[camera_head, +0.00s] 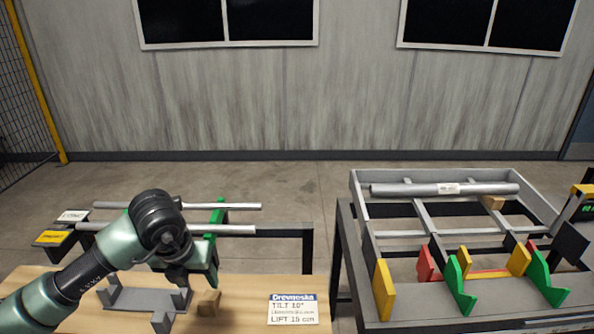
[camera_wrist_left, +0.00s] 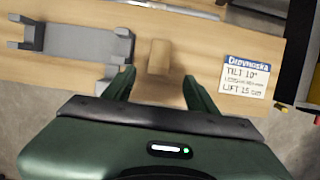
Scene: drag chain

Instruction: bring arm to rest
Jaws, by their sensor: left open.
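My left arm reaches in from the left in the head view, and its gripper (camera_head: 200,262) is over the wooden table (camera_head: 245,282). In the left wrist view the left gripper (camera_wrist_left: 158,90) has its two green fingers spread apart with nothing between them. A grey bracket-like holder (camera_head: 140,298) lies left of the block, partly hidden by my arm. My right gripper is not in view.
A white Drevnoska card (camera_head: 293,309) lies on the table. Behind are metal rods (camera_head: 235,206) on a stand. At right, a grey frame (camera_head: 362,215) carries a labelled tube (camera_head: 420,189) and coloured guides (camera_head: 383,290). A wall closes the back; floor lies between.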

